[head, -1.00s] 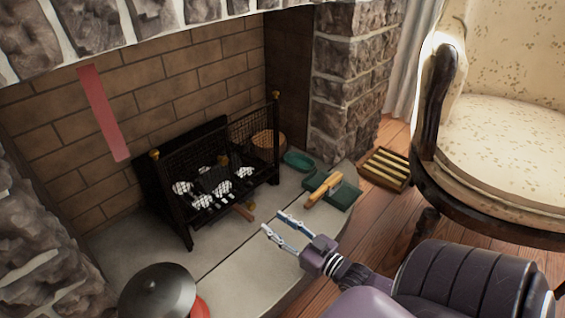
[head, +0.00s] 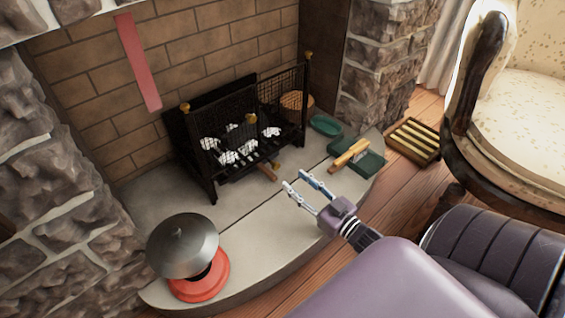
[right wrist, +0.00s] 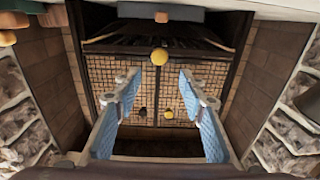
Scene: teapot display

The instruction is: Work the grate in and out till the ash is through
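The black grate basket (head: 245,127) stands on the hearth against the brick fireback, with mesh sides and brass knobs. White-grey lumps (head: 228,157), which look like ash or coals, lie inside on its bars. A short wooden handle (head: 267,173) sticks out low at its front. My right gripper (head: 302,186) is open and empty, just right of and in front of the handle, apart from it. In the right wrist view, its blue fingers (right wrist: 166,95) are spread wide before the basket's mesh (right wrist: 150,75). My left gripper is not in view.
A grey domed lid (head: 183,244) sits over a red base (head: 203,280) at the hearth's left front. A green dustpan (head: 368,163) with a wooden-handled brush (head: 350,153) and a green dish (head: 325,125) lie right. A slatted wooden tray (head: 413,140) and armchair stand beyond.

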